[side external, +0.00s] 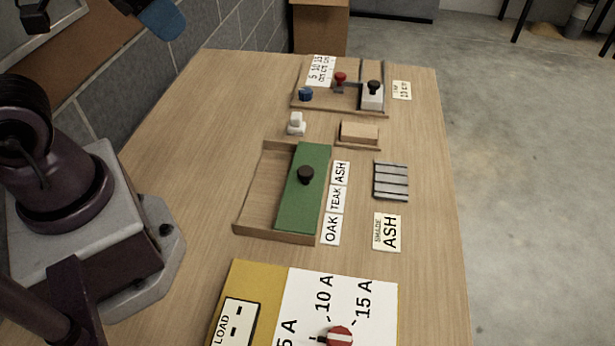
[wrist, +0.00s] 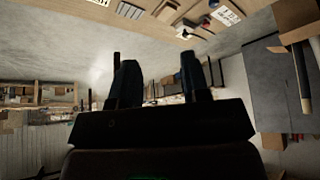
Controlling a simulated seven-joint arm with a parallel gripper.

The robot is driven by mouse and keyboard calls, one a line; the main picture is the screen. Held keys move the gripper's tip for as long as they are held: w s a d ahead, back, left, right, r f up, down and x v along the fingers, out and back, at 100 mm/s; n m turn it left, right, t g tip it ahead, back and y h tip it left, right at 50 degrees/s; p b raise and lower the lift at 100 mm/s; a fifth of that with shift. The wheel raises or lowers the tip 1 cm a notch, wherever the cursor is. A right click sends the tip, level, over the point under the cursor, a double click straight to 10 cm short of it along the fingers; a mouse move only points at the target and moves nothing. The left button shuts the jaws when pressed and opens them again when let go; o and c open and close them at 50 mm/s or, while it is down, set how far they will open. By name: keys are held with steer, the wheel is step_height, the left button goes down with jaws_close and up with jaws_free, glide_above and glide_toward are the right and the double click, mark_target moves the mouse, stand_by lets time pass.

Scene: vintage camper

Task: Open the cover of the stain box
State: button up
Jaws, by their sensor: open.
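The stain box appears to be the shallow wooden tray (side external: 262,190) mid-table, beside cards reading OAK, TEAK and ASH. Its green cover (side external: 310,212) has a black knob (side external: 306,174) and lies over the right part of the tray. The left part is uncovered and shows bare wood. My gripper (wrist: 157,62) is open and empty in the wrist view, its two dark fingers apart. A blue part (side external: 163,18) at the top left of the side view may be one of its fingers. My gripper is away from the cover and touches nothing visible.
A card reading SHADE ASH (side external: 386,232), a grey slatted piece (side external: 391,181), a wooden block (side external: 358,133) and a white knob piece (side external: 296,124) surround the box. A rack with knobs (side external: 340,100) stands behind. A yellow LOAD panel (side external: 257,275) is in front.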

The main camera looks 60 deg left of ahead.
steer(key=o, duration=0.3)
steer(key=n+g, duration=0.4)
steer(key=g, duration=0.2)
glide_above(306, 170)
step_height(306, 170, down, 16)
step_height(306, 170, down, 13)
steer(key=shift+f, duration=0.15)
